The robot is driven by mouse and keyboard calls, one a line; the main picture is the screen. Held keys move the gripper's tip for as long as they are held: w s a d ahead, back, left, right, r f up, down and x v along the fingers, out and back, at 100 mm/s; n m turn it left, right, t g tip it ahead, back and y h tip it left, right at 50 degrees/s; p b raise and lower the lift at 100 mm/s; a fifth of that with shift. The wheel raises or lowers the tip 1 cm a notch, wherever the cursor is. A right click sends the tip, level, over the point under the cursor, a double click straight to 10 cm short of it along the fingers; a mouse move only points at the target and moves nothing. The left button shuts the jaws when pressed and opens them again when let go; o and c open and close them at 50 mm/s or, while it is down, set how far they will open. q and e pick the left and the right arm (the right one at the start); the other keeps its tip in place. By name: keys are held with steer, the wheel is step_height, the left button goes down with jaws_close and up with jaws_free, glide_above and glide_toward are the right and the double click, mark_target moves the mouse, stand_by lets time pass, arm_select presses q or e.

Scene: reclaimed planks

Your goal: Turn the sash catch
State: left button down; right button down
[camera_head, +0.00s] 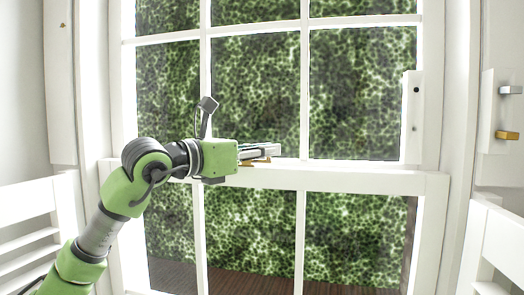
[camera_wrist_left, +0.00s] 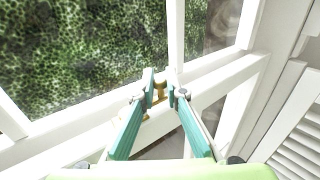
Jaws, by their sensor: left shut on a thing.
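The sash catch (camera_head: 261,160) is a small brass-coloured piece on the white meeting rail of the window (camera_head: 340,176). My left gripper (camera_head: 276,150) reaches it from the left at rail height and covers much of it in the head view. In the left wrist view the catch (camera_wrist_left: 159,91) stands between the fingertips of my left gripper (camera_wrist_left: 165,94), which is shut on it. How far the catch is turned is hard to tell. My right gripper is not in view.
White glazing bars and panes with green foliage behind fill the middle. White slatted furniture stands at the left (camera_head: 30,205) and right (camera_head: 495,245). A grey and a brass handle (camera_head: 507,135) sit on a white plate at the far right.

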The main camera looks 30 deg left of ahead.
arm_select(q)
steer(key=c, duration=2)
jaws_free()
steer(key=shift+a+r, duration=0.1)
steer(key=shift+a, duration=0.05)
steer(key=shift+c, duration=0.2)
steer(key=shift+w+a, duration=0.1)
steer(key=shift+a, duration=0.05)
steer(key=v, duration=1.3)
steer(key=shift+y, duration=0.3)
